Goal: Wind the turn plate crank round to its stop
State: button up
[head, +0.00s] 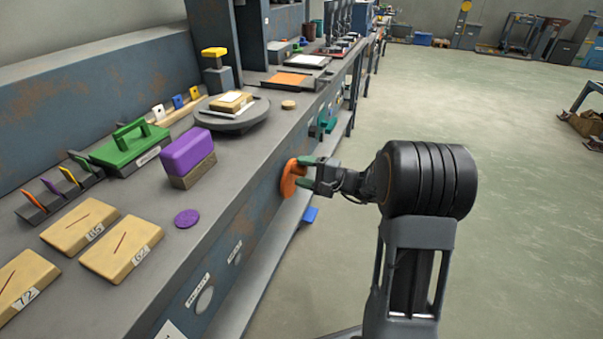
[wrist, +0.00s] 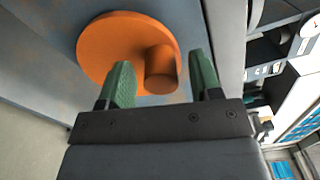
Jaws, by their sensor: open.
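The orange crank (head: 289,178) is a round disc with a short peg, set on the front face of the bench. In the wrist view the crank disc (wrist: 110,47) fills the upper middle, and its peg (wrist: 161,68) stands out between my finger lines. My gripper (head: 307,172) has green fingers and is at the crank, reaching from the right. In the wrist view my gripper (wrist: 163,83) is open, with one finger on each side of the peg. I cannot tell whether either finger touches it. The round turn plate (head: 232,119) on the bench top carries a wooden block and a white piece.
The bench top (head: 240,155) holds a purple block (head: 187,151), a green-handled box (head: 130,145), numbered wooden plates (head: 121,249) and a purple disc (head: 187,218). A lower shelf (head: 275,240) runs below the crank.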

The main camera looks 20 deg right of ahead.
jog(key=shift+w+a, duration=0.25)
jog(key=shift+a, duration=0.15)
jog(key=shift+c, duration=0.3)
jog(key=c, duration=0.9)
